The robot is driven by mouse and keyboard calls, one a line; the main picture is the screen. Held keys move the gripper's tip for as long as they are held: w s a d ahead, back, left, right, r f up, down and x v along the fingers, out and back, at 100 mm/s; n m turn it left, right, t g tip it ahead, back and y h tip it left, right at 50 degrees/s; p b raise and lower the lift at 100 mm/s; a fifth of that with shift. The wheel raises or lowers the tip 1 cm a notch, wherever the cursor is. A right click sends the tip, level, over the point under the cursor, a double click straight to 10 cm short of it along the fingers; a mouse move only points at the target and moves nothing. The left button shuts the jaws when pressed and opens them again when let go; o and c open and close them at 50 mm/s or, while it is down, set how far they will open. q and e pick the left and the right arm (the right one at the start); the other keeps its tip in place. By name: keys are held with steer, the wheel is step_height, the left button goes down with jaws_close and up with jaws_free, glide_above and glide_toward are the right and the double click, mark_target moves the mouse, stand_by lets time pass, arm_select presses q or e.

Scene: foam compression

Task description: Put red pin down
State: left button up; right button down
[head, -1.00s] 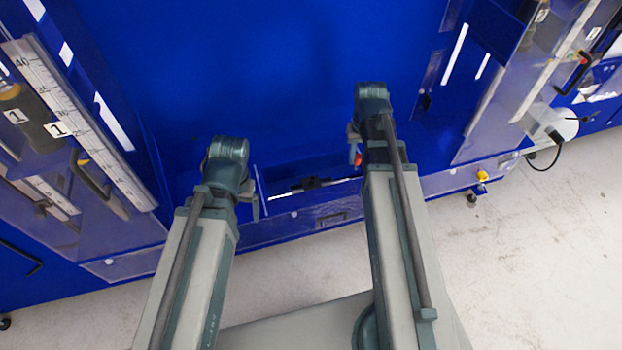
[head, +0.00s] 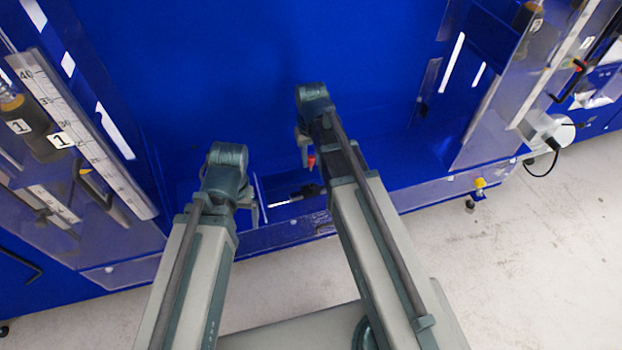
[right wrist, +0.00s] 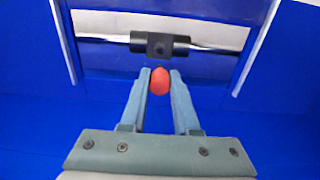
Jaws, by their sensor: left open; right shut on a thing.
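The red pin (right wrist: 160,81) shows its round red head between the fingertips of my right gripper (right wrist: 161,87) in the right wrist view. That gripper is shut on it, just short of a black clamp block on a metal rod. In the head view a small red part of the pin (head: 311,161) shows below my right gripper (head: 306,148). The pin's lower part is hidden. My left gripper (head: 252,207) is open, seen from behind and partly covered by its own wrist, to the left of the right one.
The black block (right wrist: 160,45) sits on a metal rod (right wrist: 212,47) in a blue frame slot. Clear ruler panels (head: 85,130) with numbered tools stand at the left. Another clear panel (head: 510,95) stands at the right. The blue surface (head: 210,70) beyond the arms is bare.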

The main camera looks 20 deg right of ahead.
mark_target(311, 166)
steer(key=shift+f+b, duration=2.5)
steer(key=shift+f, duration=0.65)
steer(key=shift+f, duration=0.1)
steer(key=shift+f+b, duration=0.5)
steer(key=shift+b, duration=0.15)
steer(key=c, duration=0.7)
jaws_free()
steer(key=shift+o, duration=0.2)
steer(key=shift+r, duration=0.1)
step_height(311, 166, up, 13)
steer(key=p, duration=1.3)
steer(key=shift+r, duration=0.1)
steer(key=s+a+n+h, duration=0.1)
steer(key=s+a+n, duration=0.2)
steer(key=s+a, duration=0.7)
steer(key=s, duration=0.4)
steer(key=shift+s+a, duration=0.2)
steer(key=shift+a, duration=0.05)
